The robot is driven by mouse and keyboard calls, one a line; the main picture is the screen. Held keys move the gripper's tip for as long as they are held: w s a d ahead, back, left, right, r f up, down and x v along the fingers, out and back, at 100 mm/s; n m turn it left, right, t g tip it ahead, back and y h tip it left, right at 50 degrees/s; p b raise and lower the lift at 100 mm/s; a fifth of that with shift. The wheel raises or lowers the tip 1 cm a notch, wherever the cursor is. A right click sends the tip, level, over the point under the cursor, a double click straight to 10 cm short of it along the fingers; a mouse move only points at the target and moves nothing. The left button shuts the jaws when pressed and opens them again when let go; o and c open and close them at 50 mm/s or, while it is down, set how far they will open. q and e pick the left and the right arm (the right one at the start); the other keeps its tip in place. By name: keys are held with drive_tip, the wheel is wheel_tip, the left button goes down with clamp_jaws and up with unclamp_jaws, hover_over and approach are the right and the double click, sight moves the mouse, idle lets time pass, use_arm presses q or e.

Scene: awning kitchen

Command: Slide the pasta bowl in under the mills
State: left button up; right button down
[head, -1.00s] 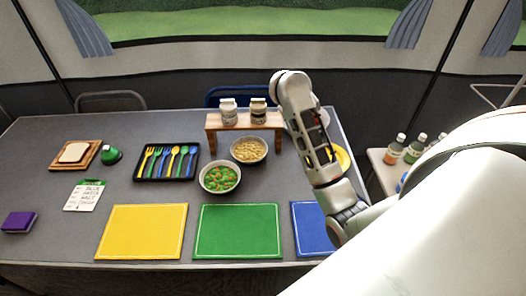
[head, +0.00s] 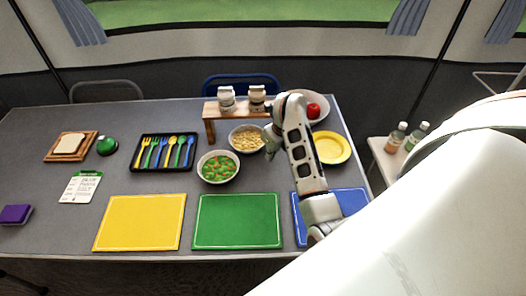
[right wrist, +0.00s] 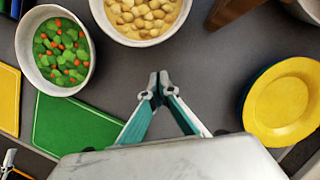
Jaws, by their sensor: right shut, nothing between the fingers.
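The pasta bowl (head: 248,140), white with pale pasta, stands on the table in front of the small wooden riser (head: 209,124). Two mills, a left one (head: 227,99) and a right one (head: 256,99), stand upright on the riser. I cannot tell whether the bowl's back rim is under the riser's top. My right gripper (head: 271,156) is shut and empty, pointing down just right of the bowl. In the right wrist view its fingertips (right wrist: 160,79) are apart from the pasta bowl's rim (right wrist: 143,42).
A bowl of green and orange vegetables (head: 219,168) stands front left of the pasta. A yellow plate (head: 332,149) and a white bowl with a red apple (head: 313,110) are to the right. A cutlery tray (head: 138,181) lies left; green mat (head: 237,222) in front.

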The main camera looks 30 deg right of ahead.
drive_tip(key=w, duration=0.3)
drive_tip(key=shift+w+a+f, duration=0.15)
drive_tip(key=shift+f, duration=0.2)
drive_tip(key=shift+w, duration=0.4)
use_arm(q)
drive_tip(key=shift+a+f, duration=0.2)
drive_tip(key=shift+f, duration=0.15)
use_arm(e)
drive_tip(key=shift+w, duration=0.15)
